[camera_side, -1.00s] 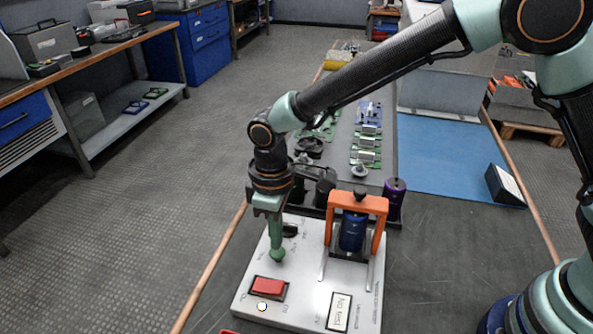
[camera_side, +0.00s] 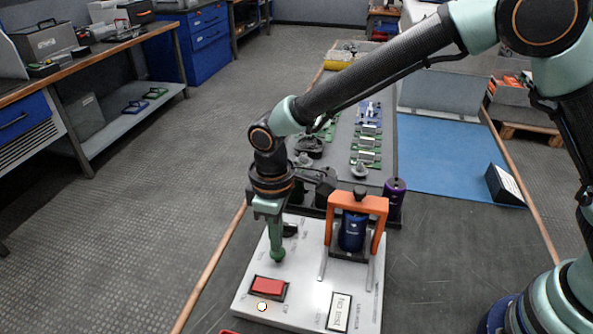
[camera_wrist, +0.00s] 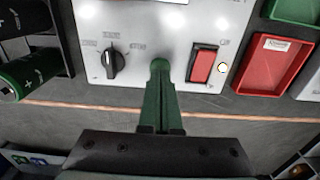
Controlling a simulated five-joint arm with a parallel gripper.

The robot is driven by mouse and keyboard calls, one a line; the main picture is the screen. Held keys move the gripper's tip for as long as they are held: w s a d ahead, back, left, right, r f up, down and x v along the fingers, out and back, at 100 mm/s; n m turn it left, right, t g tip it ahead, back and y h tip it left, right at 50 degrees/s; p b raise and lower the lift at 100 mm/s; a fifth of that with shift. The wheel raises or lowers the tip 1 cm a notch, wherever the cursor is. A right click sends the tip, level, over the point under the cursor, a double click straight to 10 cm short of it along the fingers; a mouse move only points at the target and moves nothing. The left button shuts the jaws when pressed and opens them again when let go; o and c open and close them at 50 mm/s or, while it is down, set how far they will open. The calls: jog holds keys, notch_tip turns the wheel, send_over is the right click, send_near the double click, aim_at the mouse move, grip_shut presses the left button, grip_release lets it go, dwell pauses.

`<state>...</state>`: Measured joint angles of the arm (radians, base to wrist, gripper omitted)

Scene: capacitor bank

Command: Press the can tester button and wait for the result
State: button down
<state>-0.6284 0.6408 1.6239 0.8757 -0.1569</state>
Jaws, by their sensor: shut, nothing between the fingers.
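The can tester (camera_side: 305,301) is a light plate with a red button (camera_side: 267,286) in a dark frame at its front left; the button also shows in the wrist view (camera_wrist: 203,66). A blue can (camera_side: 352,231) stands in the tester under an orange bracket (camera_side: 357,203). A label (camera_side: 339,312) on the plate reads "No test". A small light spot (camera_side: 262,306) sits beside the button. My gripper (camera_side: 277,257) is shut and empty, pointing down over the plate behind the button. In the wrist view its tip (camera_wrist: 160,66) lies between the black knob (camera_wrist: 111,61) and the button, apart from both.
A purple can (camera_side: 395,199) and dark cans stand behind the tester. Green boards (camera_side: 366,143) lie farther back. A red bin (camera_wrist: 272,67) and a green bin (camera_wrist: 293,10) are beside the tester in the wrist view. A blue mat (camera_side: 450,160) lies at right.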

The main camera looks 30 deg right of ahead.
jog(key=shift+f, duration=1.15)
jog(key=shift+r, duration=3.55)
